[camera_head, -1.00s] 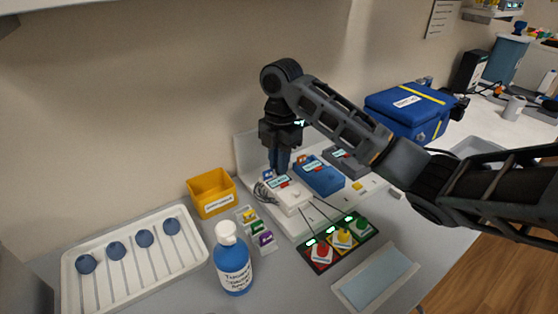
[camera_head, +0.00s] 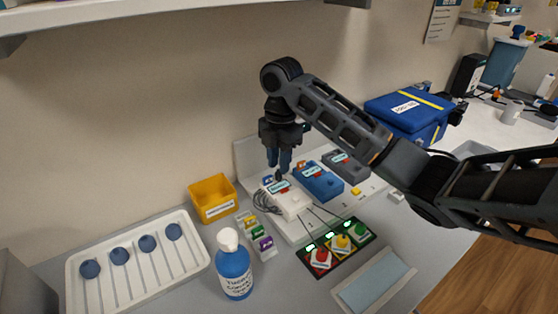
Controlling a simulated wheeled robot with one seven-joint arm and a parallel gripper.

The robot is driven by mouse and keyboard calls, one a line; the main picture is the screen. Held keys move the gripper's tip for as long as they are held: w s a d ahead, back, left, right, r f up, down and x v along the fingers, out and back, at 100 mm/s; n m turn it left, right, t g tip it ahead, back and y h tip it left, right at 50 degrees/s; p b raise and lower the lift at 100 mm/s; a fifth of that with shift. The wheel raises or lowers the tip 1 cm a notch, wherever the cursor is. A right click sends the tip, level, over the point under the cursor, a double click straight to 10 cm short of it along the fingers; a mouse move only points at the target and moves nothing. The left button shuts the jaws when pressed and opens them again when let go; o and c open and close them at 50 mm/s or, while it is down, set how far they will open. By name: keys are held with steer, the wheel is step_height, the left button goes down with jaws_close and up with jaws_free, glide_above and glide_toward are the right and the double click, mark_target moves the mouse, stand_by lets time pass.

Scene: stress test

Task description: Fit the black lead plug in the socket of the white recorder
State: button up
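The white recorder (camera_head: 291,203) lies on a white stand, with a dark, red-edged label on top and thin dark leads running from its front. My gripper (camera_head: 279,168) points down just above its back left part. A small dark piece, seemingly the black lead plug (camera_head: 279,177), shows at the fingertips, and the blue fingers look closed around it. The piece appears above the recorder, but the gap is too small to judge. The socket cannot be made out.
A blue unit (camera_head: 319,182) and a dark grey unit (camera_head: 346,165) stand right of the recorder. Grey cable (camera_head: 265,202) coils at its left. A coloured panel (camera_head: 340,247), a blue bottle (camera_head: 234,268), a yellow bin (camera_head: 212,199) and a white tray (camera_head: 190,271) surround it.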

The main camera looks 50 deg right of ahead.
steer(key=shift+r+p, duration=0.7)
steer(key=shift+r, duration=0.3)
steer(key=o, duration=0.6)
steer(key=shift+r, duration=0.1)
steer(key=shift+r+p, duration=1.3)
steer(key=shift+r, duration=0.1)
